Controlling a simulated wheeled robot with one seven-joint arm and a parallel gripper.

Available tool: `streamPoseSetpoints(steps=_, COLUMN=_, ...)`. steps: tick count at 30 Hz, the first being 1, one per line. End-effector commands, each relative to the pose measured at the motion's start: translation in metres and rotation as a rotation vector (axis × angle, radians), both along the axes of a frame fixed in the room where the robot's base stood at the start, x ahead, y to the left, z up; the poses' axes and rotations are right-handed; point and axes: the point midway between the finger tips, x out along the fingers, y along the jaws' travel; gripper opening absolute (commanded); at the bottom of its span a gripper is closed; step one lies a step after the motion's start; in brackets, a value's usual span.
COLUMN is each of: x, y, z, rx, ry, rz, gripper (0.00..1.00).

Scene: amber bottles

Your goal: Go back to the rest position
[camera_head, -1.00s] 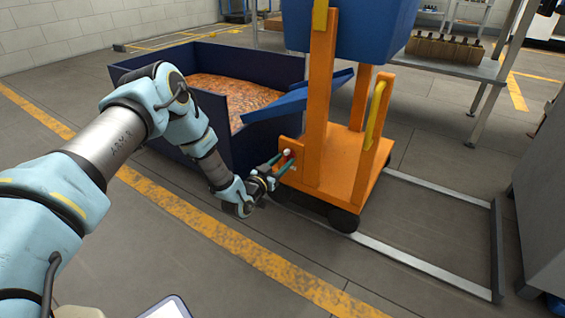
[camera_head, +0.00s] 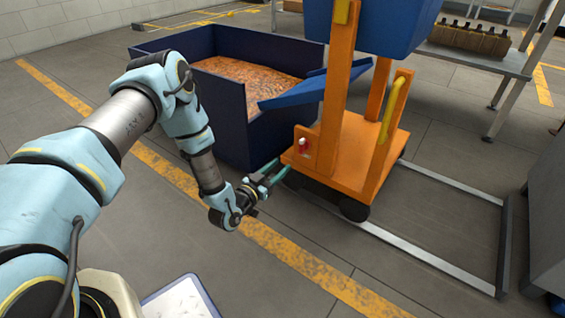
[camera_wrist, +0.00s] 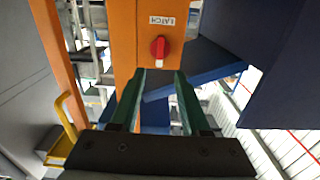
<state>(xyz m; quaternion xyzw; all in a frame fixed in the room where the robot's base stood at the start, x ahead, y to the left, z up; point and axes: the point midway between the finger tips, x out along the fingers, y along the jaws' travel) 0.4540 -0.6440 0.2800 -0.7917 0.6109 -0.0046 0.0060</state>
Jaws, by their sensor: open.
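My gripper (camera_head: 270,174) is open and empty, with its green fingers pointing at the orange cart (camera_head: 352,150). It is near the cart's lower left side, apart from the red latch knob (camera_head: 304,142). In the wrist view, the gripper (camera_wrist: 159,80) shows two spread fingers with nothing between them. The red knob (camera_wrist: 158,48) sits just beyond the fingertips, under a label reading LATCH.
A dark blue bin (camera_head: 226,130) with orange-brown contents stands behind my gripper. A blue tub (camera_head: 385,25) sits on the cart. A table (camera_head: 490,57) with a brown crate (camera_head: 468,38) is at the upper right. Floor at the front is open.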

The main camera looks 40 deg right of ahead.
Motion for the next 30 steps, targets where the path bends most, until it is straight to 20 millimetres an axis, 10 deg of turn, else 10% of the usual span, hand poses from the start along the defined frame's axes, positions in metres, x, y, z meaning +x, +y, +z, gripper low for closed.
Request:
streamPoseSetpoints(steps=17, x=0.008, y=0.001, z=0.004, rx=0.021, ry=-0.001, rz=0.007, gripper=0.46)
streamPoseSetpoints(steps=23, x=0.069, y=0.021, z=0.035, rx=0.199, ry=0.014, rz=0.078, gripper=0.46)
streamPoseSetpoints(steps=30, x=0.152, y=0.107, z=0.089, rx=0.508, ry=0.124, rz=0.266, gripper=0.46)
